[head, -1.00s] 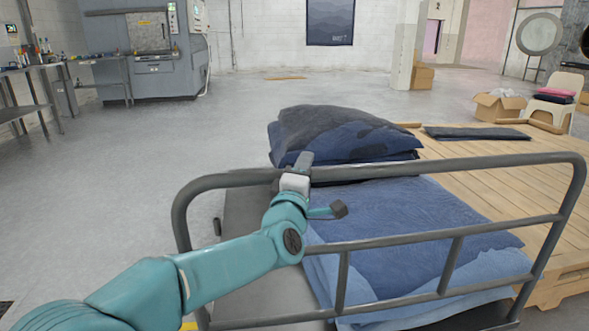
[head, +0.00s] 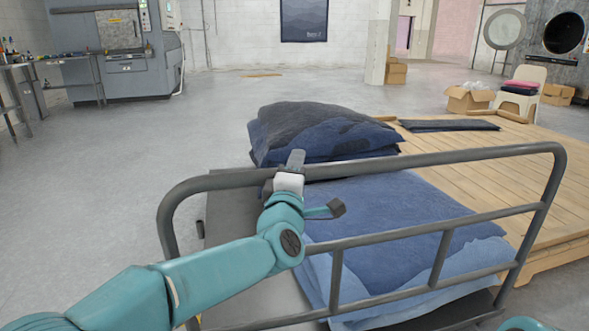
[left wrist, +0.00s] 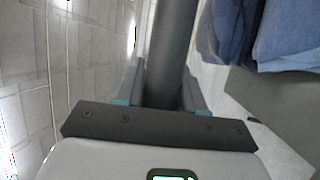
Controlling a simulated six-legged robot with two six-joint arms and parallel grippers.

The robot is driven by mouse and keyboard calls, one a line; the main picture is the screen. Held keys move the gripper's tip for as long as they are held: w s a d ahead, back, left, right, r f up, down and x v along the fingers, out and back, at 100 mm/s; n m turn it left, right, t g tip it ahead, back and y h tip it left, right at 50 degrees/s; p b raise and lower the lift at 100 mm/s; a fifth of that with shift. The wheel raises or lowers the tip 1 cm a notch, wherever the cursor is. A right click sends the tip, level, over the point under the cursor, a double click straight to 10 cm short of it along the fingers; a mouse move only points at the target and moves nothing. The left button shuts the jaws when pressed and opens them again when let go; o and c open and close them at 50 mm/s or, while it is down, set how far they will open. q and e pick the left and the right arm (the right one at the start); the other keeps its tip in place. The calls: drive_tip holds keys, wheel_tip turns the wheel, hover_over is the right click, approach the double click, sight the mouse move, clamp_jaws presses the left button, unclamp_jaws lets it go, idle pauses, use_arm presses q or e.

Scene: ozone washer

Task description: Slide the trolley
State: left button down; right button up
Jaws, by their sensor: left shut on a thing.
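The trolley has a grey tubular handle frame (head: 440,158) across the front of the head view. Its grey deck (head: 238,232) carries stacked blue denim (head: 390,215), with a darker folded pile (head: 320,132) behind. My left gripper (head: 291,172) is shut on the top bar of the handle, left of its middle. In the left wrist view, the bar (left wrist: 172,50) runs between the two fingers (left wrist: 160,88), and blue denim shows at the upper right. Only a small teal piece of my right arm shows at the bottom of the head view; its gripper is out of the picture.
A low wooden platform (head: 480,170) stands right beside the trolley with a flat dark cloth (head: 450,125) on it. A cardboard box (head: 468,98) and a white chair (head: 525,85) are behind it. A grey machine (head: 110,50) stands at the back left. Open floor (head: 120,150) lies to the left.

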use_arm(q)
drive_tip(key=c, duration=0.8)
unclamp_jaws()
drive_tip(key=shift+w, duration=0.1)
drive_tip(key=v, duration=1.6)
drive_tip(key=shift+s+p, duration=0.25)
drive_tip(key=shift+p, duration=0.1)
